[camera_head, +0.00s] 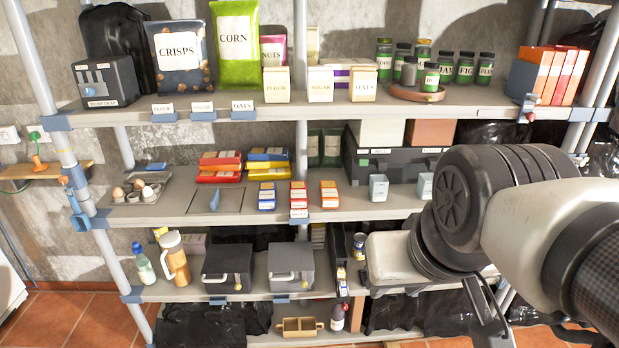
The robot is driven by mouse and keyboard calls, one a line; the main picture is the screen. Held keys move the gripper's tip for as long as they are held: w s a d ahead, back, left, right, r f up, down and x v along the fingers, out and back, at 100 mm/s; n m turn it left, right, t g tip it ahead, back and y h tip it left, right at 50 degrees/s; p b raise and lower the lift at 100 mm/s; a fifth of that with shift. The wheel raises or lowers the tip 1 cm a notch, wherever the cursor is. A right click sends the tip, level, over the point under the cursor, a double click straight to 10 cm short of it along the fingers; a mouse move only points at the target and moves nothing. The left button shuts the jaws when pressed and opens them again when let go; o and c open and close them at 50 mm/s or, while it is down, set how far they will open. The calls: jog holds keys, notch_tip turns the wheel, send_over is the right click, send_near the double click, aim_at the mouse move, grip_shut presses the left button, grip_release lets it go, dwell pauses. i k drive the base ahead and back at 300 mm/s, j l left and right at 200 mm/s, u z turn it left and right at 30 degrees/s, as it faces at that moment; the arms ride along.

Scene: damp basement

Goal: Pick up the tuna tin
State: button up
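Flat red and yellow packs or tins (220,167) lie stacked on the middle shelf, also without a readable tuna label. My gripper (397,262) is at the lower right, its pale hand just right of the small dark tin in the picture. I cannot tell the depth between them. Its fingers are not clearly visible, and I see nothing held.
Two grey lidded boxes (228,268) stand on the lower shelf (180,292), with a jug (173,257) and a bottle (143,263) to their left. The middle shelf (330,207) is close above. A metal post (302,120) rises mid-rack. My arm covers the right side.

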aim_at(342, 286)
jog(key=z, duration=0.5)
jog(key=i+l+u, duration=0.1)
jog(key=i, duration=0.35)
jog(key=i+l, duration=0.35)
jog(key=i+l+u, duration=0.15)
jog(key=i, duration=0.35)
jog(key=l+u, duration=0.15)
jog(key=u, duration=1.25)
jog(key=i+l, duration=0.05)
